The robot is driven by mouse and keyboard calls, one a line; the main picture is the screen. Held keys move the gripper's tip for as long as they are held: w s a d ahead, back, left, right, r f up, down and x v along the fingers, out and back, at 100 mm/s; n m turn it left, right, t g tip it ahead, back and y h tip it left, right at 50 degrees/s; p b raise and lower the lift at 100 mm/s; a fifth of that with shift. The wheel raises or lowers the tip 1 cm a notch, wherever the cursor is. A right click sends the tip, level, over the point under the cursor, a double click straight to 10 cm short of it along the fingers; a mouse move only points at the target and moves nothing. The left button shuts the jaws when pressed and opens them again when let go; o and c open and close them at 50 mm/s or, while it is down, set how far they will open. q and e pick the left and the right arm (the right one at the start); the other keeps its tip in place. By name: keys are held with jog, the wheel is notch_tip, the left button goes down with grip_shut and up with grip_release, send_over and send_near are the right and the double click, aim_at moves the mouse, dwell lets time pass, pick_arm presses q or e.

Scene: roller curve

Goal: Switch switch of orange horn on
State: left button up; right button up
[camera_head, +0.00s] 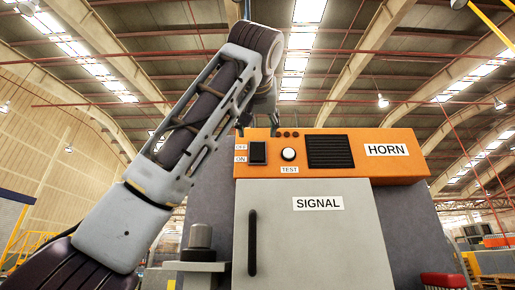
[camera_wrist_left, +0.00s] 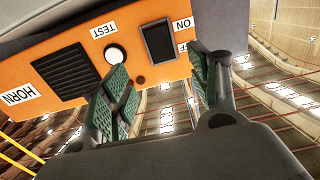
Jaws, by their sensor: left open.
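The orange horn (camera_head: 375,168) is a box on top of a grey cabinet, with a HORN label at its right end. Its black rocker switch (camera_head: 258,153) is at the left end, beside OFF (upper) and ON (lower) labels; which way it is tipped I cannot tell. In the left wrist view the horn (camera_wrist_left: 70,40) appears upside down, with the switch (camera_wrist_left: 158,42) just beyond the fingers. My left gripper (camera_head: 257,128) is at the horn's upper edge above the switch, partly hidden by my arm. In the wrist view the left gripper (camera_wrist_left: 158,92) is open and empty, its green-padded fingers apart.
A white TEST button (camera_head: 288,154) and a black grille (camera_head: 330,152) sit right of the switch. Below is a grey SIGNAL door (camera_head: 330,245) with a black handle (camera_head: 252,242). A grey cylindrical fixture (camera_head: 200,240) stands left of the door.

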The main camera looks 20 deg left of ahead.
aim_at(257, 151)
pick_arm(q)
jog(key=p+x, duration=0.3)
jog(key=x, duration=0.8)
jog(key=shift+s+p, duration=0.1)
jog(key=shift+p, duration=0.3)
jog(key=shift+p+x, duration=0.3)
jog(key=shift+x, duration=0.75)
jog(key=shift+c, duration=0.3)
jog(key=shift+f, duration=0.1)
jog(key=c, duration=1)
